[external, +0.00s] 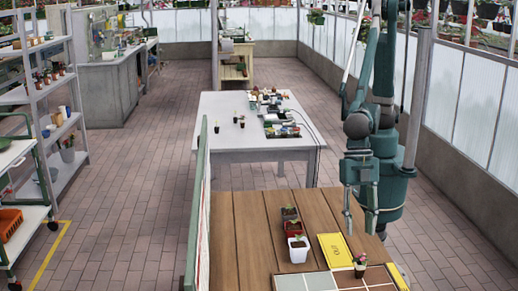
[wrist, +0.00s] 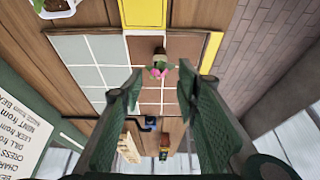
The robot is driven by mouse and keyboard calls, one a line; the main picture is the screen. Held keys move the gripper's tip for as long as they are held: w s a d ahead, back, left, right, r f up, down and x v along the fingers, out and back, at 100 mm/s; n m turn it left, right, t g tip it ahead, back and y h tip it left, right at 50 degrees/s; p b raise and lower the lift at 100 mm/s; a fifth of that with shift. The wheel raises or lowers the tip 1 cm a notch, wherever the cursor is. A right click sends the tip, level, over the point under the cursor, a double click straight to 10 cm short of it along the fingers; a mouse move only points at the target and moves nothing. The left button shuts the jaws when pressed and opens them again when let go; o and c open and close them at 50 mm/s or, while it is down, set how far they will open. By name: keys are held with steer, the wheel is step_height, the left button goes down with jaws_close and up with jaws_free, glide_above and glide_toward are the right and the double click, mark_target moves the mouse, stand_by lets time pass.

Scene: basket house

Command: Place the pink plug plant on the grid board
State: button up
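A small plant with a pink flower (external: 360,261) stands at the back edge of the grid board (external: 320,281) in the external view. In the wrist view the pink plant (wrist: 158,71) shows between my fingertips, over the top of the board's brown squares. The grid board (wrist: 85,75) has grey-green squares on the left and brown squares on the right, split by pale lines. My gripper (external: 360,222) points down above the plant. In the wrist view my gripper (wrist: 158,85) is open with nothing held, its fingers either side of the plant. Whether the pot rests fully on the board I cannot tell.
A yellow card (external: 335,250) lies behind the board. A white pot with a seedling (external: 298,249) and dark red pots (external: 291,228) stand left of it. A tall green-framed board (external: 198,215) rises at the table's left edge. Bare wood (external: 245,235) lies between.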

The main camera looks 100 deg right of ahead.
steer(key=w+d+r+m+t, duration=0.1)
steer(key=w+d+r, duration=0.25)
steer(key=d, duration=0.35)
steer(key=w+d+r+m, duration=0.2)
steer(key=w+d+r, duration=0.1)
steer(key=w+d, duration=0.25)
steer(key=w+d+r+m+t, duration=0.1)
steer(key=w+d+r, duration=0.2)
steer(key=d, duration=0.4)
steer(key=w+d+r+m+t, duration=0.1)
steer(key=w+d+r+m, duration=0.15)
steer(key=d, duration=0.75)
steer(key=w+d+r+m+t, duration=0.1)
steer(key=w+d+r+m, duration=0.15)
steer(key=d, duration=0.85)
steer(key=s+d+r+m+t+h, duration=0.1)
steer(key=s+d+m, duration=0.1)
steer(key=d, duration=0.7)
steer(key=s+d+r+m+t+h, duration=0.1)
steer(key=s+d+m, duration=0.1)
steer(key=d, duration=0.8)
steer(key=s+d+f+m+h, duration=0.1)
steer(key=s+d, duration=0.3)
steer(key=d, duration=0.5)
steer(key=s+d+f+m+t+h, duration=0.1)
steer(key=s+d+m, duration=0.3)
steer(key=d, duration=0.5)
steer(key=shift+s+d+f, duration=0.15)
steer(key=shift+s+f, duration=0.25)
steer(key=shift+s, duration=0.2)
